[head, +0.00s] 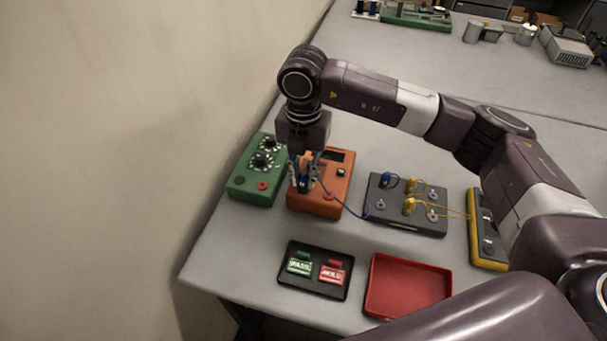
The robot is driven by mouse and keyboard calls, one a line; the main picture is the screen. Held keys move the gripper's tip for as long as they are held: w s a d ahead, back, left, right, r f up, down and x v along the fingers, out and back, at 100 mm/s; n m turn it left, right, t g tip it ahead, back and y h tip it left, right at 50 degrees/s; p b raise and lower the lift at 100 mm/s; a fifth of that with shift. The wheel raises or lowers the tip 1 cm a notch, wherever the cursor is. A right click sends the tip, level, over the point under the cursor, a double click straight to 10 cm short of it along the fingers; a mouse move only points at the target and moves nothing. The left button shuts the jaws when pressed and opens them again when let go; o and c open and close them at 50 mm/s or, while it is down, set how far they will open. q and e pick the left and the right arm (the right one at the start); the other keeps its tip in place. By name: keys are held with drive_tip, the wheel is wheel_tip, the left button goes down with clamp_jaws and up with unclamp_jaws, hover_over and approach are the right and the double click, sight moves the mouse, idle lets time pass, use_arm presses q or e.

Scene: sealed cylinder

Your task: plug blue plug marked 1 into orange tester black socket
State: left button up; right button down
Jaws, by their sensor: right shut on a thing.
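The orange tester (334,172) stands on the table between a green box and a dark panel. A red socket (331,197) shows on its top; its black socket is not visible, and my gripper covers the tester's left part. My right gripper (303,184) points down over that left part, shut on a blue plug that its fingers mostly hide. A blue cable (346,209) runs from the fingers to the dark panel (405,222). I cannot tell whether the held plug touches the tester or read its mark. My left gripper is not in view.
Another blue plug (386,180) and yellow plugs (409,206) sit on the dark panel. A green box (243,184) is left of the tester, a yellow device (490,255) right. A black tray with tags (317,290) and an empty red tray (408,312) lie in front.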

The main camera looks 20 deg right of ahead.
sight(304, 173)
drive_tip(key=shift+b, duration=0.6)
idle(1.4)
drive_tip(key=shift+f+b, duration=0.55)
drive_tip(key=shift+f, duration=0.1)
drive_tip(key=c, duration=1.8)
unclamp_jaws()
drive_tip(key=shift+o, duration=0.2)
drive_tip(key=shift+r, duration=0.1)
wheel_tip(304, 173, up, 12)
drive_tip(key=shift+f, duration=0.1)
